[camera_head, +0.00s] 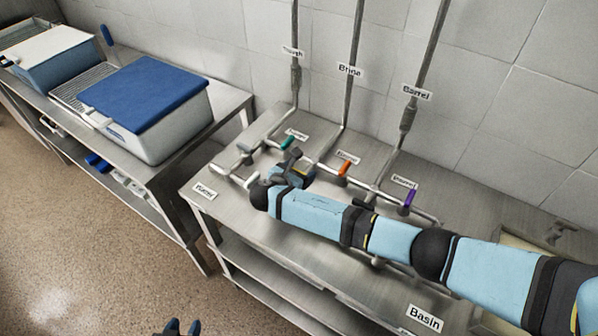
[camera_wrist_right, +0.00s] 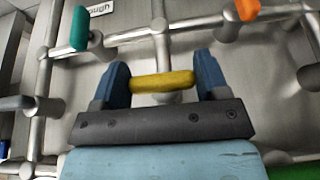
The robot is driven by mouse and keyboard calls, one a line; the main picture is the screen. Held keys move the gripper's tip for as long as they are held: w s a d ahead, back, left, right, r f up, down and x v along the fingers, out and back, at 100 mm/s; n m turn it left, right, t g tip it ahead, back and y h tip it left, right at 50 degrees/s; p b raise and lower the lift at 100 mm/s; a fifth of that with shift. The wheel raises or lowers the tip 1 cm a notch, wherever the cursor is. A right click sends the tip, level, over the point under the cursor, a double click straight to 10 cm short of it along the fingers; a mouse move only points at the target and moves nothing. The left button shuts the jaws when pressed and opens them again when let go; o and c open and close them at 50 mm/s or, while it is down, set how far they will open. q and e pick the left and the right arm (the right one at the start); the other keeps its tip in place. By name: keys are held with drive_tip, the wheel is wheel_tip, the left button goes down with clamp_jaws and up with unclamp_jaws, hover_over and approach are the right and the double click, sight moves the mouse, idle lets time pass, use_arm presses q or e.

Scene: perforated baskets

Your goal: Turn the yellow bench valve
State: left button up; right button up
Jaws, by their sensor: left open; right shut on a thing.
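The yellow valve handle (camera_wrist_right: 162,81) lies level between the two blue fingers of my right gripper (camera_wrist_right: 163,78) in the right wrist view. The fingers are shut on it, one at each end. In the head view my right gripper (camera_head: 291,172) is over the pipework on the metal bench, and my own arm and gripper hide the yellow handle there. My left gripper (camera_head: 183,326) shows only its fingertips at the bottom edge of the head view. It is open and empty, over the floor in the picture, away from the bench.
A green handle (camera_head: 287,142), an orange handle (camera_head: 345,167) and a purple handle (camera_head: 409,198) stand on the pipes nearby. Labelled vertical pipes rise along the wall. A bench at left holds a bin with a blue lid (camera_head: 145,92). My right arm spans the metal bench (camera_head: 222,202).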

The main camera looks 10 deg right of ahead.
drive_tip(key=o, duration=0.9)
drive_tip(key=shift+d, duration=0.1)
drive_tip(key=shift+o, duration=0.2)
drive_tip(key=b+v, duration=0.1)
drive_tip(key=v, duration=1.2)
drive_tip(key=shift+s+a, duration=0.2)
drive_tip(key=shift+a, duration=0.1)
drive_tip(key=shift+r, duration=0.15)
